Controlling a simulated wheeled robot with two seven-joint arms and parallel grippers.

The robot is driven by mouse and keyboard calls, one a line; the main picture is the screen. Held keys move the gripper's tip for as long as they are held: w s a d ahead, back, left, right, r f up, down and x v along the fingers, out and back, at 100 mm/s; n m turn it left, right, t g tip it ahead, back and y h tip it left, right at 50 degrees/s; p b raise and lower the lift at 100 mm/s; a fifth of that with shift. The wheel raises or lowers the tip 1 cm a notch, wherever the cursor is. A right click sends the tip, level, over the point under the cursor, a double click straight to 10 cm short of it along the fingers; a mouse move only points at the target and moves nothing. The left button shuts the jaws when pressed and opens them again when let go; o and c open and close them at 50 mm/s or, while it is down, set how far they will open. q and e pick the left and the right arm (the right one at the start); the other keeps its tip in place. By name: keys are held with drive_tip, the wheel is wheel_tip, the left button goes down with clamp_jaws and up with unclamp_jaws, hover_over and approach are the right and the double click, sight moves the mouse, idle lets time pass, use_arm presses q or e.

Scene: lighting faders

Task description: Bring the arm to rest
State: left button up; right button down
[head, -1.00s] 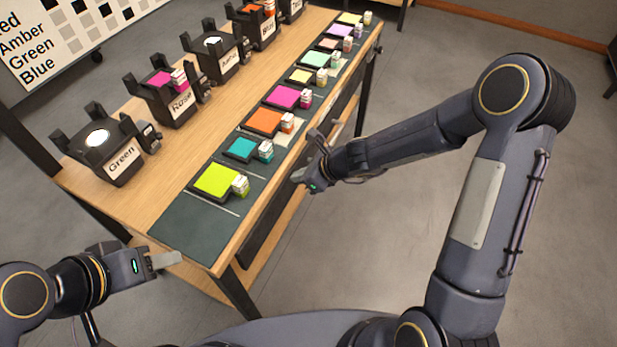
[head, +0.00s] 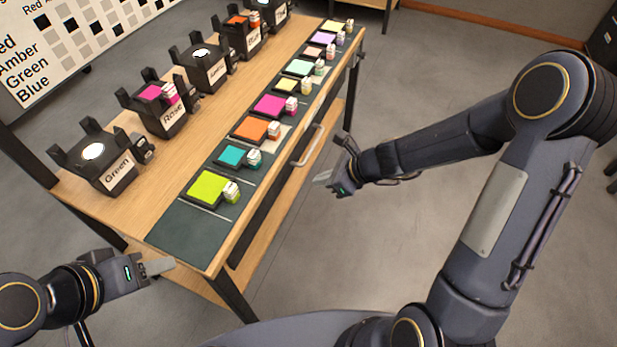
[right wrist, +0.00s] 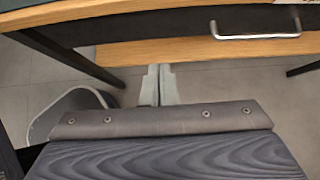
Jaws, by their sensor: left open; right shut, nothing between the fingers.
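My right gripper (head: 328,178) is held out in free air to the right of the table's front edge, apart from the table. It is shut and empty; in the right wrist view its two fingers (right wrist: 158,85) lie together in front of the table's lower shelf. My left gripper (head: 158,266) is at the lower left of the head view, near the table's near corner. It is open and nothing shows between its fingers, which are seen partly edge-on.
The wooden table (head: 75,192) bears black lamp housings, including Green (head: 103,160) and Rose (head: 158,108). Colour filters such as the lime one (head: 207,187) lie on a dark mat (head: 180,235). A drawer handle (head: 307,147) juts from the front.

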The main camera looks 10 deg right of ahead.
use_arm(q)
drive_tip(key=shift+r, duration=0.3)
use_arm(e)
drive_tip(key=shift+v, duration=0.95)
drive_tip(key=s+d+r+n+p, duration=0.1)
drive_tip(key=s+r+n+p, duration=0.1)
drive_tip(key=s+r+n, duration=0.4)
drive_tip(key=s+r+n+p, duration=0.1)
drive_tip(key=s+r+n, duration=0.1)
drive_tip(key=r+n, duration=0.5)
use_arm(q)
wheel_tip(320, 180, up, 6)
drive_tip(key=p, duration=0.3)
use_arm(e)
drive_tip(key=s+d+r+n+h, duration=0.1)
drive_tip(key=s+d+r+n, duration=0.1)
drive_tip(key=s+n, duration=0.3)
drive_tip(key=s+d+r+n+h, duration=0.2)
drive_tip(key=s+r+n, duration=0.3)
drive_tip(key=s, duration=0.4)
drive_tip(key=shift+s+d+t+h, duration=0.25)
drive_tip(key=shift+d+t+h, duration=0.05)
drive_tip(key=shift+d, duration=0.55)
